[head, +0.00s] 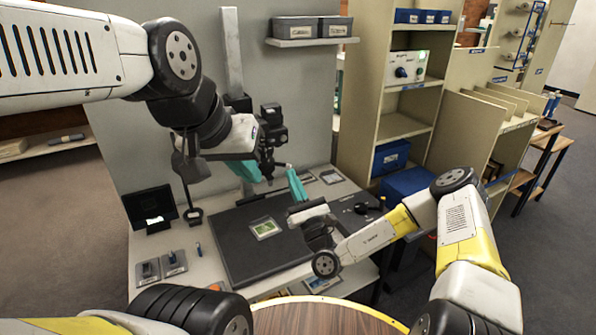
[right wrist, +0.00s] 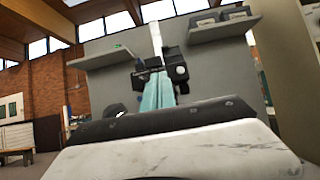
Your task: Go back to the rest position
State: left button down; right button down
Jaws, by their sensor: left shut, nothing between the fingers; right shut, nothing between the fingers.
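My left gripper (head: 245,171) has teal fingers and hangs over the back of the work table from an arm that comes in at upper left. It is shut and empty, apart from the table items; its wrist partly hides it. My right gripper (head: 297,185) also has teal fingers and points up and away above the black board. It is shut and empty, and its closed fingers (right wrist: 158,92) show in the right wrist view. A small clear packet with a green content (head: 265,228) lies on the black board (head: 235,255), touched by neither gripper.
A dark camera-like device (head: 271,115) on a grey column (head: 232,60) stands behind the grippers. A small black screen (head: 150,206) stands at the table's left. A wall shelf with grey boxes (head: 296,28) hangs above. A shelf unit with blue boxes (head: 391,157) stands right.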

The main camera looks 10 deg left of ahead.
jog(key=s+a+r+n+g+y, duration=0.2)
jog(key=s+r+n+g+y, duration=0.2)
jog(key=s+r+n+g, duration=0.55)
jog(key=s+a+r+n+g+y, duration=0.2)
jog(key=s+n+g+y, duration=0.3)
jog(key=n+g, duration=0.95)
jog(key=s+d+f+n+g+h, duration=0.1)
jog(key=s+d+n+g+h, duration=0.25)
jog(key=s+h, duration=0.45)
jog(key=s+d+n+t+h, duration=0.3)
jog(key=d+t+h, duration=0.2)
jog(key=d+h, duration=0.45)
jog(key=d+r+t+h, duration=0.1)
jog(key=d+r+t, duration=0.2)
jog(key=d, duration=0.4)
jog(key=d+r+t+h, duration=0.2)
jog(key=d+r+t, duration=0.2)
jog(key=d, duration=0.4)
jog(key=shift+w+d+r+m+t, duration=0.3)
jog(key=shift+w+m+t, duration=0.05)
jog(key=shift+t, duration=0.2)
